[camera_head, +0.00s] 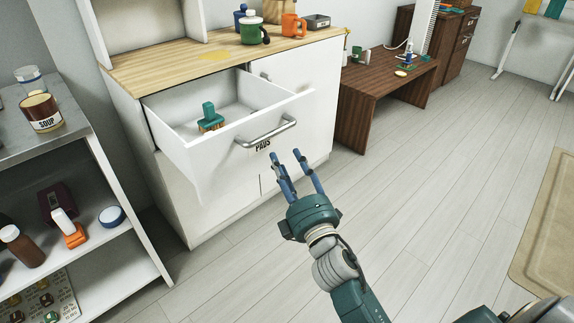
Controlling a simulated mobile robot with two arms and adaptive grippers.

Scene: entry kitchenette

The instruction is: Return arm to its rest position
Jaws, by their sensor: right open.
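My right gripper (300,170) is open and empty. It is in front of the open drawer, to the right of and below the drawer handle (266,132), with a visible gap to it in the picture. My right arm comes up from the bottom of the view. The white drawer (190,160) is pulled out of the cabinet and carries a label reading "PADS". A green-and-brown brush-like item (209,118) sits inside it. My left gripper is not in view.
A wooden countertop (150,66) holds a green mug (254,30), an orange mug (292,25) and other items. A shelf unit (80,150) with a soup can (41,112) stands at left. A low brown table (375,90) stands behind.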

